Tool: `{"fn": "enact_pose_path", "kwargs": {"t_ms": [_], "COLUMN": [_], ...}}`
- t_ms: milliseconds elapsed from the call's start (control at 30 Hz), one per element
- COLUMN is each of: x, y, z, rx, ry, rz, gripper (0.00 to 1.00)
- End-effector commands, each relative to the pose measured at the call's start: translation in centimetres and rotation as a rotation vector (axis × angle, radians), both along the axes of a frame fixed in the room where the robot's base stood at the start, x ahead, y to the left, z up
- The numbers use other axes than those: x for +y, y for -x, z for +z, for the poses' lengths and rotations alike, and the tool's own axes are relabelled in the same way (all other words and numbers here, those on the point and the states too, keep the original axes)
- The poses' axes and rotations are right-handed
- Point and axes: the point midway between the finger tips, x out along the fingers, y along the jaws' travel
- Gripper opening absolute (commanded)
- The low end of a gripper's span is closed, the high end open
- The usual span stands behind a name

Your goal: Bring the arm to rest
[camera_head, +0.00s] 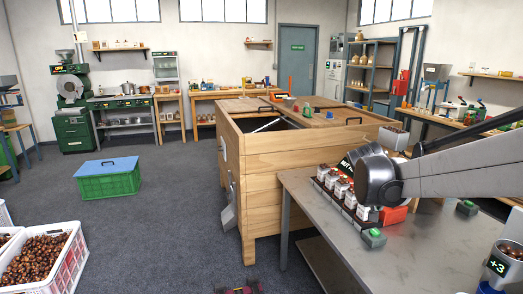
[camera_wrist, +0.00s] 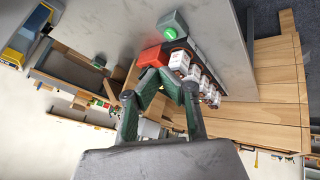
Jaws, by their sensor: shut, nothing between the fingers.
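My arm (camera_head: 450,172) reaches in from the right edge in the head view, over the grey metal table (camera_head: 425,245). Its rounded dark wrist end hides the fingers there. In the wrist view my gripper (camera_wrist: 161,74) shows two green-lined fingers meeting at their tips, shut and empty. Beyond the tips in that view are a red box (camera_wrist: 149,56) and a row of small filled packs with white labels (camera_wrist: 180,62). The packs also stand along the table in the head view (camera_head: 342,187), partly hidden by my wrist.
Grey boxes with green buttons (camera_head: 374,237) sit on the table. A metal canister (camera_head: 507,262) marked +3 stands at the right. A large wooden bin (camera_head: 275,170) stands behind the table. A chestnut crate (camera_head: 72,262) and a green crate (camera_head: 108,185) are on the left floor.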

Motion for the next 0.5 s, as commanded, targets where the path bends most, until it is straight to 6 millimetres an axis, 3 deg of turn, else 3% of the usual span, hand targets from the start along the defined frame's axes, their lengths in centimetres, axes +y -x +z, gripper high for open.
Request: {"fn": "enact_pose_path", "kwargs": {"t_ms": [200,500], "x": [2.9,6.7], "y": [5.9,13.8], "z": [2.4,3.8], "rx": [-0.012,-0.032], "ry": [-0.062,-0.145], "rz": [0.055,0.128], "gripper": [0.00,0.00]}}
